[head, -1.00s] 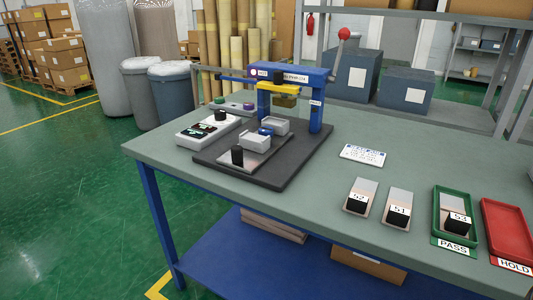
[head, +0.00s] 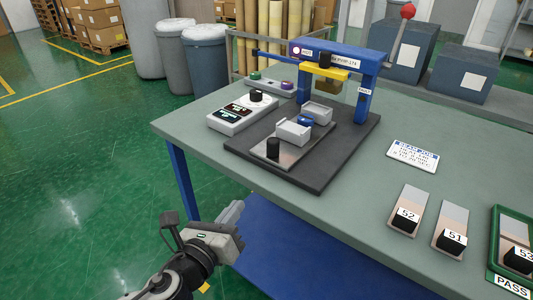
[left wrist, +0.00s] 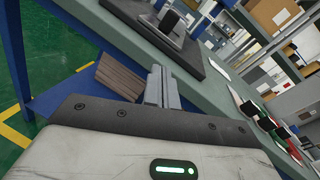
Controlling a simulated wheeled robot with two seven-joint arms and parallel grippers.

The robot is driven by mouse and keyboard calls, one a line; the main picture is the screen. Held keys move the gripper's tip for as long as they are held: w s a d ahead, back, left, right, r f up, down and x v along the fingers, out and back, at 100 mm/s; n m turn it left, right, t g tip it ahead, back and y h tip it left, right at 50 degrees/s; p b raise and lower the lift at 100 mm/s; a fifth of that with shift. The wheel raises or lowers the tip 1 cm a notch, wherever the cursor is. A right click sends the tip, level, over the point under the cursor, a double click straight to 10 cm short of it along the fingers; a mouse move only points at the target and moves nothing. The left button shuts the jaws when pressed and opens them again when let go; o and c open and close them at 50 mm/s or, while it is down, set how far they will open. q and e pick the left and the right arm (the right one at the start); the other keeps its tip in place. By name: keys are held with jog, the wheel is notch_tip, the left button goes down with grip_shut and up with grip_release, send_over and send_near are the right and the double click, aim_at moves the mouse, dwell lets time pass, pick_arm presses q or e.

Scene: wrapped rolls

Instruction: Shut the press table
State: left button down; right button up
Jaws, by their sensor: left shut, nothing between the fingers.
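The press (head: 335,60) has a blue frame with a yellow bar and a red-knobbed lever, on a dark base plate (head: 330,170) on the green worktop. Its sliding table (head: 292,152) is a silver plate with a black knob (head: 273,148) at its near end. Grey jaw blocks (head: 294,131) with a blue piece (head: 306,120) between them sit on the plate, in front of the press frame. My left gripper (head: 235,210) is shut and empty, below and in front of the table edge, apart from the knob. In the left wrist view its fingers (left wrist: 160,85) are together. My right gripper is out of view.
A white control box (head: 243,113) stands left of the base plate. A label card (head: 412,156) and sample plates marked 52 (head: 410,207) and 51 (head: 453,225) lie to the right, with a green PASS tray (head: 495,245). The worktop between is clear.

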aim_at(271, 152)
pick_arm(q)
jog(key=w+d+m, duration=0.1)
jog(key=w+d, duration=0.1)
jog(key=w, duration=0.2)
jog(key=w+d+r+m, duration=0.1)
jog(key=w+d+m, duration=0.1)
jog(key=w, duration=0.3)
jog(key=w+d+r+m, duration=0.1)
jog(key=w+d, duration=0.1)
jog(key=w, duration=0.3)
jog(key=shift+m+t+h, duration=0.3)
jog(key=shift+h, duration=0.1)
